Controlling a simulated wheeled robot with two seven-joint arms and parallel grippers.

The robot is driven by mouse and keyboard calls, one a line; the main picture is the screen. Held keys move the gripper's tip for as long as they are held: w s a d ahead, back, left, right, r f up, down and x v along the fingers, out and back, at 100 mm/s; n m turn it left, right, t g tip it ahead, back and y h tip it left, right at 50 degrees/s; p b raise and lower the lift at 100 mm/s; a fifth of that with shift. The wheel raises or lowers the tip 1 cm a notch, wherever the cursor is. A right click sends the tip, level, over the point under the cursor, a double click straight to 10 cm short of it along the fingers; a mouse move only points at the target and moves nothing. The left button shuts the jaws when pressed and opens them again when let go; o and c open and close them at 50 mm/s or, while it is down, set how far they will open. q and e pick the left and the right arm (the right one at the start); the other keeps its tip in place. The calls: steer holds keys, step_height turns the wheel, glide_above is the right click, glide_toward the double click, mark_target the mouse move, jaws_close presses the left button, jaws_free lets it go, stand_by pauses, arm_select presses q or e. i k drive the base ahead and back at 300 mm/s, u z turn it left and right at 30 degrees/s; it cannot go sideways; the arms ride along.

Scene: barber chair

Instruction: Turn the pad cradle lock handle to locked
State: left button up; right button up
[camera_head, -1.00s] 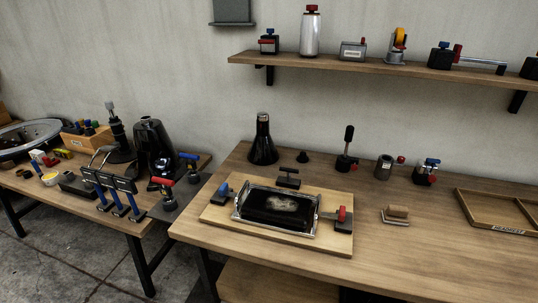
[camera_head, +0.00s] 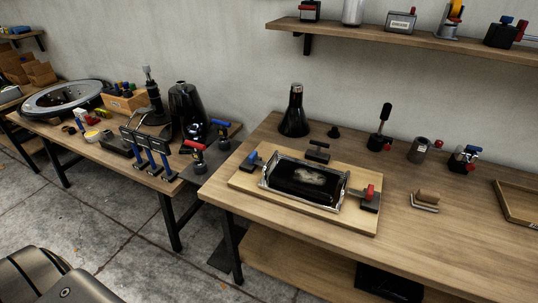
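The pad cradle (camera_head: 264,182) is a silver metal frame on a light wooden board (camera_head: 300,214) on the right table. A black pad (camera_head: 300,190) with a pale patch lies in it. A red handle (camera_head: 370,192) on a dark block stands at the cradle's right side. A blue handle (camera_head: 253,158) stands at its left end, and a black T-shaped handle (camera_head: 318,148) stands behind it. I cannot tell which of these is the lock handle or its setting. Neither gripper is in view; only a grey part of my own body shows at the bottom left.
The right table (camera_head: 440,255) holds a dark flask (camera_head: 295,115), a black upright lever (camera_head: 383,125), a metal cylinder (camera_head: 419,151) and a wooden-topped block (camera_head: 427,198). The left table carries several tools and a large metal ring (camera_head: 62,98). A shelf (camera_head: 400,42) hangs above. Floor is open at lower left.

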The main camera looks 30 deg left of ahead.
mark_target(319, 143)
steer(key=z, duration=2.5)
steer(key=k, duration=1.2)
steer(key=u, duration=1.4)
steer(key=i, duration=0.5)
steer(key=z, duration=0.1)
